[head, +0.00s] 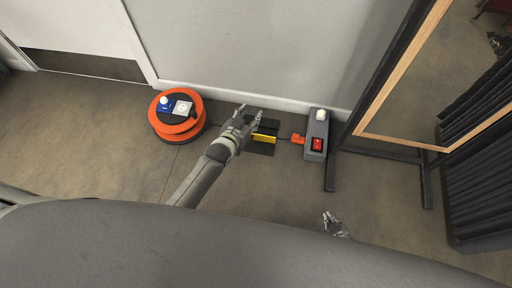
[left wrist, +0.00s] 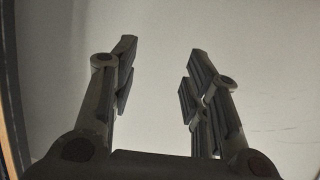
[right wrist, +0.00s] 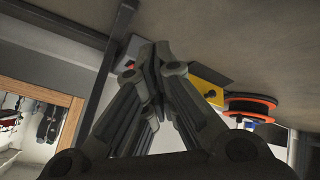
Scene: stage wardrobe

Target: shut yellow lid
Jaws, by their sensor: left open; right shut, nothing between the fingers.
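A yellow part, seemingly the lid (head: 264,138), shows as a narrow strip between dark panels of a low black unit (head: 262,149) on the floor. In the right wrist view the yellow lid (right wrist: 207,93) is a yellow face with a small dark knob, partly hidden by my fingers; its angle is hard to tell. My left gripper (head: 245,116) is open and empty, just left of the unit in the head view; contact cannot be told. My right gripper (head: 333,222) is shut and empty, well to the front right of the lid.
An orange cable reel (head: 177,128) stands left of the unit. A grey box with a red switch (head: 316,145) stands right, beside an orange connector (head: 298,139). A wood-framed mirror (head: 391,90) stands on dark feet at right. A wall runs behind; the front floor is clear.

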